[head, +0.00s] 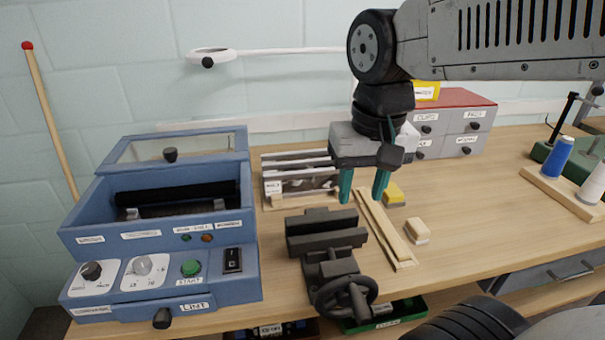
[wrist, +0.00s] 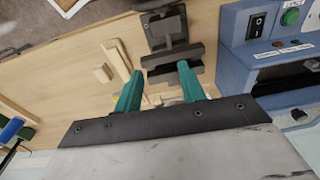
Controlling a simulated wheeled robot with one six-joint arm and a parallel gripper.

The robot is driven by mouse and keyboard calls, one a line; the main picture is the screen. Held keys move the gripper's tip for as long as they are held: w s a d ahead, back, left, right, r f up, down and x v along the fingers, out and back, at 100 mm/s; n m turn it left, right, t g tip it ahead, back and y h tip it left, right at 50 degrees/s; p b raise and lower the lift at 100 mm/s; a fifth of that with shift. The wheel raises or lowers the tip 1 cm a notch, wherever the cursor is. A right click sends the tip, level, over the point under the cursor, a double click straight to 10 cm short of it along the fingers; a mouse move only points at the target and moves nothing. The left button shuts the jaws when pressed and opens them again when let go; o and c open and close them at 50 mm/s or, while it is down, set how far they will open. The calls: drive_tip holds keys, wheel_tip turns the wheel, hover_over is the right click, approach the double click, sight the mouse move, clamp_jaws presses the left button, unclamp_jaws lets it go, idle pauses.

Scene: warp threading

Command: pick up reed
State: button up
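A long, narrow pale wooden piece (head: 390,235), like two strips side by side, lies on the table right of the dark vise; it may be the reed, but I cannot tell for sure. In the wrist view a pale wooden strip (wrist: 115,55) shows beyond the left fingertip, partly hidden by it. My gripper (head: 361,196) hangs above the table, near the far end of the wooden piece and behind the vise. Its teal fingers are apart, with nothing held between them; they also show in the wrist view (wrist: 160,70).
The dark vise (head: 322,233) with a handwheel stands near the front edge. A blue machine (head: 160,235) is at left, a slotted rack (head: 290,160) behind. A small pale block (head: 417,230) and yellow sponge (head: 394,194) lie right. Grey drawers (head: 465,135) stand at the back.

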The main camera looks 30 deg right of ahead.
drive_tip(key=w+d+m, duration=0.2)
drive_tip(key=w+m, duration=0.4)
drive_tip(key=w, duration=0.6)
drive_tip(key=m+g, duration=0.1)
drive_tip(key=m, duration=1.1)
hover_over(303, 161)
drive_tip(key=f, duration=1.1)
drive_tip(key=shift+s+d+f, duration=0.1)
drive_tip(key=shift+s+d, duration=0.05)
drive_tip(key=shift+d, duration=0.05)
drive_tip(key=f, duration=0.7)
drive_tip(key=shift+w+a+f, duration=0.2)
drive_tip(key=shift+w+f, duration=0.05)
drive_tip(key=shift+f, duration=0.05)
clamp_jaws()
